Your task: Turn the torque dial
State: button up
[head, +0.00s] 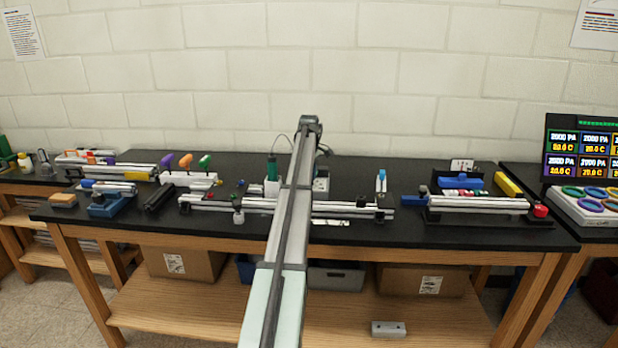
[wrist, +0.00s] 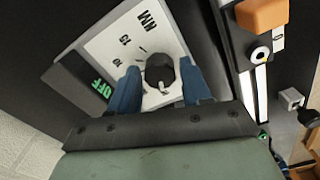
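The torque dial (wrist: 160,70) is a dark round knob with a small light pointer mark, on a white panel (wrist: 118,42) printed with "NM" and numbers, in the wrist view. Beside the panel a dark display (wrist: 88,82) shows green "OFF" lettering. My gripper (wrist: 159,77) has two blue fingers, one on each side of the dial. They stand apart, with strips of white panel visible between them and the knob. Whether the tips reach down to the knob's height is unclear. In the head view my arm hides the gripper and most of the dial unit.
In the wrist view, an orange block (wrist: 262,14) and a rail with a round black-and-white cap (wrist: 260,54) lie to the right. In the head view, the black bench (head: 405,235) holds a long extrusion rail (head: 345,207), a screwdriver stand (head: 188,178) and a clamp fixture (head: 478,204).

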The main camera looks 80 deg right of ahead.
jog(key=c, duration=0.8)
jog(key=shift+o, duration=0.2)
jog(key=shift+m, duration=0.3)
jog(key=m, duration=2)
